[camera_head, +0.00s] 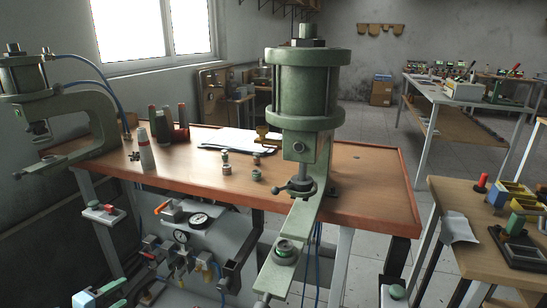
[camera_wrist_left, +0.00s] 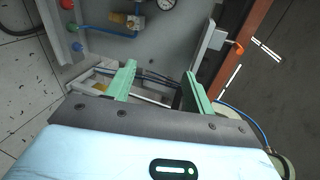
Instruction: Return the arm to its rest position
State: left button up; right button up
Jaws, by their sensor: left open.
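In the left wrist view my left gripper (camera_wrist_left: 158,68) shows two green fingers, spread apart with nothing between them. Its dark mounting bar and pale blue body fill the bottom of that view. Beyond the fingers are a grey panel, thin dark hoses and a light metal frame; contact with them cannot be told. My right gripper is not in view.
A wooden bench with an orange-red rim (camera_head: 388,222) carries a large green press (camera_head: 303,85) and another green press (camera_head: 97,108) at left. Below are gauges (camera_head: 198,220) and valves. A side table (camera_head: 480,262) stands at right. Grey floor (camera_head: 375,150) is free behind.

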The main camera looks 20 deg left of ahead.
pick_arm(q)
jog(key=s+a+f+n+g+y, duration=0.3)
jog(key=a+f+n+g+y, duration=0.15)
jog(key=a+n, duration=0.5)
jog(key=s+d+f+n+g+h, duration=0.1)
jog(key=s+d+f+n, duration=0.1)
jog(key=s+d+f, duration=0.45)
jog(key=s+d+f+n+g+h, duration=0.1)
jog(key=s+d+f, duration=0.3)
jog(key=s+d, duration=0.6)
jog(key=s+d+f+n+g+h, duration=0.15)
jog(key=s+d+f, duration=0.35)
jog(key=d, duration=0.7)
jog(key=s+d+r+n+h, duration=0.2)
jog(key=s+d+r+n, duration=0.2)
jog(key=s+d, duration=1)
jog(key=w+r+t+p, duration=0.2)
jog(key=w+r+p, duration=0.5)
jog(key=r+p, duration=0.4)
notch_tip(320, 180, up, 2)
jog(key=shift+w+d+r+m+p, duration=0.15)
jog(key=shift+w+d+m+p, duration=0.05)
jog(key=shift+d+m+p, duration=0.15)
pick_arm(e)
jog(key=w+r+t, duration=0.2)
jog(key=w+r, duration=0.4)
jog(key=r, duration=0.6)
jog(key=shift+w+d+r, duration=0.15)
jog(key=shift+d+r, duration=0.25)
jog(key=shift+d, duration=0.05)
